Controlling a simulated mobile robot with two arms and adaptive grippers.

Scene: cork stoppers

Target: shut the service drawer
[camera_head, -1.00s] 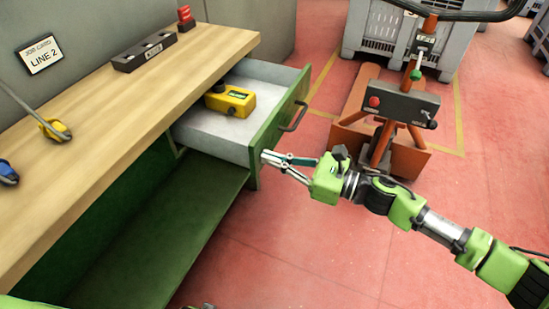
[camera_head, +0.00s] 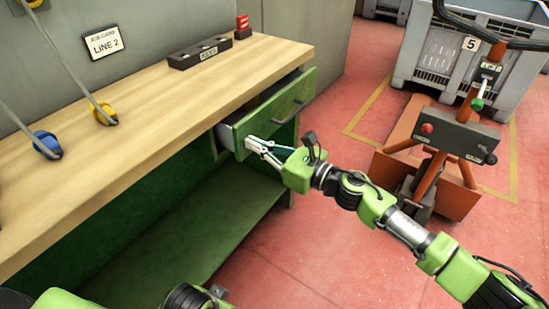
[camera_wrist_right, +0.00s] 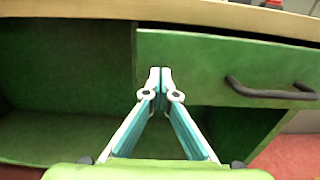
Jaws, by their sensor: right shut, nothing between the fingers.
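The service drawer (camera_head: 277,112) has a green front with a dark bar handle (camera_head: 289,113) and sits under the workbench top. In the right wrist view the closed fingertips (camera_wrist_right: 160,76) are at the left edge of the green front (camera_wrist_right: 215,68), left of the handle (camera_wrist_right: 270,92); contact looks likely. The drawer's inside is mostly hidden.
The wooden worktop (camera_head: 150,110) carries a dark socket block (camera_head: 200,53) and a red item (camera_head: 242,27). An orange lift truck (camera_head: 440,150) stands right of the drawer on red floor. An open shelf (camera_head: 190,240) lies below.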

